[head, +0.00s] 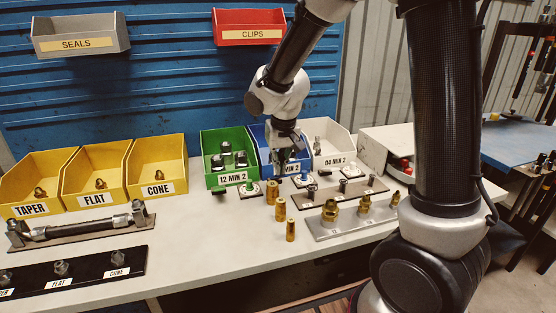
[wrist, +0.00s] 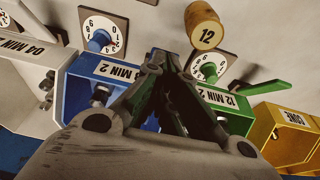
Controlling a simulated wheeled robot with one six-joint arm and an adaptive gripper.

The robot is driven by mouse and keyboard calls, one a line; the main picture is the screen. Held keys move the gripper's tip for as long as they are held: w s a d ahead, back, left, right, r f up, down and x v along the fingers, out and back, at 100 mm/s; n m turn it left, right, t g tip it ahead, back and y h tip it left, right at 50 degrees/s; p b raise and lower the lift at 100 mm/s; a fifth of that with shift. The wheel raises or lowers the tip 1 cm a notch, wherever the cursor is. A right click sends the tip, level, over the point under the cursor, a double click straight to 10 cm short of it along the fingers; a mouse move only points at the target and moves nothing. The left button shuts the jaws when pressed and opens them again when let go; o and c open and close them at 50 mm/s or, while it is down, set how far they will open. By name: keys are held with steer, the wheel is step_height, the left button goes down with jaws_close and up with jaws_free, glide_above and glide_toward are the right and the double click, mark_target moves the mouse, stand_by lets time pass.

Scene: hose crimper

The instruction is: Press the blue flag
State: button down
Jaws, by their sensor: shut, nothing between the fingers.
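My gripper (head: 283,165) is shut and empty, pointing down at the front of the blue bin (head: 260,141). In the wrist view its fingertips (wrist: 162,62) overlap the blue bin's front edge, beside the "MIN 2" label (wrist: 118,71). I cannot make out the blue flag; the fingers cover the place beside the bin's label. I cannot tell whether they touch anything there. A dial with a blue knob (head: 303,180) sits right of the fingers; in the wrist view the blue knob (wrist: 100,39) is at upper left.
The green bin (head: 229,158) has a green flag (head: 218,192) and a green-knobbed dial (head: 250,188). The white bin (head: 329,144) is at right. Several brass cylinders (head: 281,210) stand in front. One brass cylinder marked 12 (wrist: 205,26) is close to the fingertips.

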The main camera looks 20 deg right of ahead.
steer(key=shift+s+f, duration=0.2)
steer(key=shift+s, duration=0.15)
steer(key=shift+w, duration=0.2)
steer(key=shift+w, duration=0.65)
